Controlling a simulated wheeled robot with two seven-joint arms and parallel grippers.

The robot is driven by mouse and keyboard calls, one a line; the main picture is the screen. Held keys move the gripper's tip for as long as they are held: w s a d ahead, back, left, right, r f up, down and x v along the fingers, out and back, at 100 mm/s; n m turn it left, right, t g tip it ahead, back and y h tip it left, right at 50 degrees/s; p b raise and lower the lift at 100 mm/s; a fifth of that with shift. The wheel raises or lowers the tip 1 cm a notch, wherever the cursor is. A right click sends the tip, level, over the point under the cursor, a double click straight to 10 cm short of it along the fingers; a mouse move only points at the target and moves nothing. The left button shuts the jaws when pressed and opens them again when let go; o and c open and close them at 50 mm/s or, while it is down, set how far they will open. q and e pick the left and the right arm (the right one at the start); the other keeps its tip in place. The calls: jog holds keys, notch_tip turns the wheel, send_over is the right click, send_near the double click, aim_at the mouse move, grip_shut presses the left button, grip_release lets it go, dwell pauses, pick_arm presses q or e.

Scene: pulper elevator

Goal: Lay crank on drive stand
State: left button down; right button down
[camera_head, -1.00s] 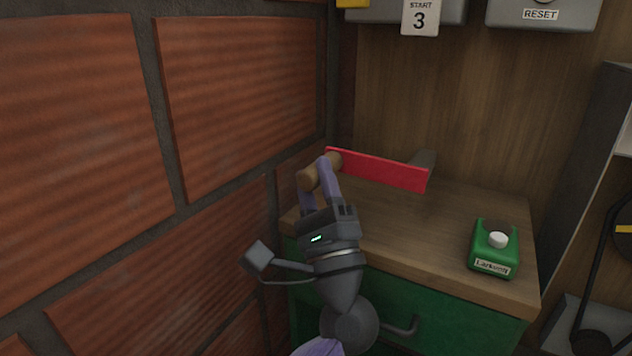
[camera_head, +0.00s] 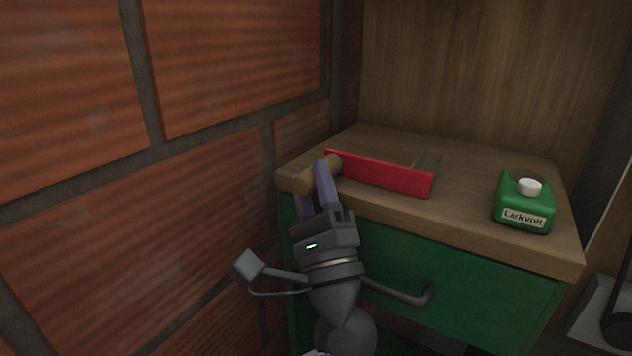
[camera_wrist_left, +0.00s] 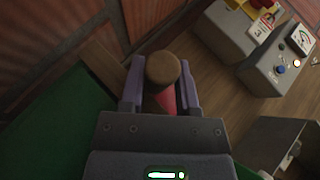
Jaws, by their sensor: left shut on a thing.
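The crank has a red flat arm (camera_head: 385,175), a brown wooden handle (camera_head: 332,164) and a grey stub (camera_head: 428,163) at its far end. My left gripper (camera_head: 314,180) is shut on the wooden handle. The handle also shows in the left wrist view (camera_wrist_left: 163,69) between the two purple fingers. The crank is at the wooden top of the green drawer stand (camera_head: 470,212), near its left part; I cannot tell whether it touches the top. My right gripper is not in view.
A green Larkvolt box (camera_head: 524,203) with a white cap sits on the stand's right side. A brick wall (camera_head: 230,60) rises close on the left. The stand has a drawer handle (camera_head: 405,295) in front. Grey control boxes (camera_wrist_left: 280,65) show in the left wrist view.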

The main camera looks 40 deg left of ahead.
pick_arm(q)
jog(key=shift+r, duration=0.1)
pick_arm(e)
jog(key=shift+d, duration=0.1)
pick_arm(q)
jog(key=shift+c, duration=1.3)
grip_release()
jog(key=shift+s+d+f, duration=0.1)
jog(key=shift+d+f, duration=0.1)
jog(key=shift+f, duration=0.1)
jog(key=b+v, duration=0.1)
jog(key=v, duration=0.8)
jog(key=shift+s+d, duration=0.15)
jog(key=shift+d, duration=0.1)
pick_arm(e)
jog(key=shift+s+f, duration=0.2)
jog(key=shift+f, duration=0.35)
